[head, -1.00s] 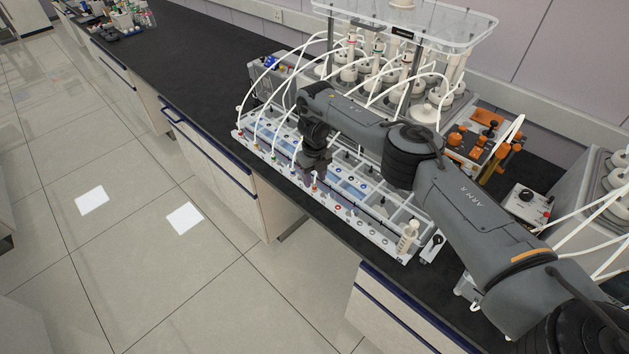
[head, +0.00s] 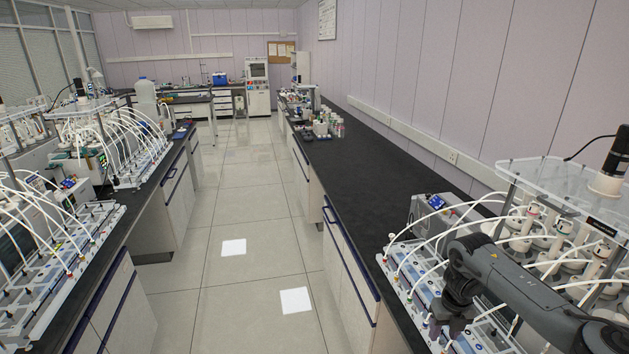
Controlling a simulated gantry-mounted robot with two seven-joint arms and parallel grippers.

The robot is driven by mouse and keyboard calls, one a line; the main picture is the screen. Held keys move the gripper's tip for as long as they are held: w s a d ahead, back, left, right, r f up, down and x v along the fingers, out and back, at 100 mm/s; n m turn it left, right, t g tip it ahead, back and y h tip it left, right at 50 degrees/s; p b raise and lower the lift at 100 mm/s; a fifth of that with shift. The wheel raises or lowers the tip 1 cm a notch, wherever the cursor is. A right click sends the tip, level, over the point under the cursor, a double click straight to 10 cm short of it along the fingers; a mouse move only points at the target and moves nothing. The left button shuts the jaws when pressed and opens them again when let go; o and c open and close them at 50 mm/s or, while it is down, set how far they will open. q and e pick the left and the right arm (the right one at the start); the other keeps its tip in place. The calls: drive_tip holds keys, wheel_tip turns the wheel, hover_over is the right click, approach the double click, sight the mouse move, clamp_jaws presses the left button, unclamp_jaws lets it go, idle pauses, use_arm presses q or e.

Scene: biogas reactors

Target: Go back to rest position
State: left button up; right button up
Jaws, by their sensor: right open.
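My right arm comes in from the lower right. My right gripper (head: 447,328) points down over the front part of the white reactor tray (head: 396,288) on the right bench. Its fingers are dark and small in the picture, and I see nothing held between them. It looks open. I cannot tell how far the fingertips are above the tray. My left gripper is not in view.
The biogas reactor (head: 559,223) with white tubes stands behind the tray on the right bench (head: 363,166). A grey box (head: 437,213) is beside it. More reactors (head: 140,150) line the left bench.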

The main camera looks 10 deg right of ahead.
drive_tip(key=s+a+f+t+y, duration=0.1)
drive_tip(key=s+a+f, duration=0.1)
drive_tip(key=a+f, duration=0.8)
drive_tip(key=s+a+f+y, duration=0.1)
drive_tip(key=a+f, duration=0.5)
drive_tip(key=a, duration=0.8)
drive_tip(key=s+a+r+m+t+y, duration=0.15)
drive_tip(key=s+a+m, duration=0.3)
drive_tip(key=a, duration=0.65)
drive_tip(key=s+a+r+m+t+y, duration=0.1)
drive_tip(key=s+a+m+t+y, duration=0.15)
drive_tip(key=s+a, duration=0.6)
drive_tip(key=s+d+r+m+g+h, duration=0.1)
drive_tip(key=s+d+r+m+h, duration=0.25)
drive_tip(key=s+d+m, duration=0.6)
drive_tip(key=s+d+r+m+g+h, duration=0.15)
drive_tip(key=s+d+r+m, duration=0.4)
drive_tip(key=d+m, duration=0.75)
wheel_tip(320, 180, up, 19)
drive_tip(key=s+a+m+p, duration=0.1)
drive_tip(key=a+p, duration=0.1)
drive_tip(key=p, duration=1.9)
drive_tip(key=shift+a+r+m+t+h, duration=0.2)
drive_tip(key=shift+a+m+t+h, duration=0.15)
drive_tip(key=shift+t, duration=0.1)
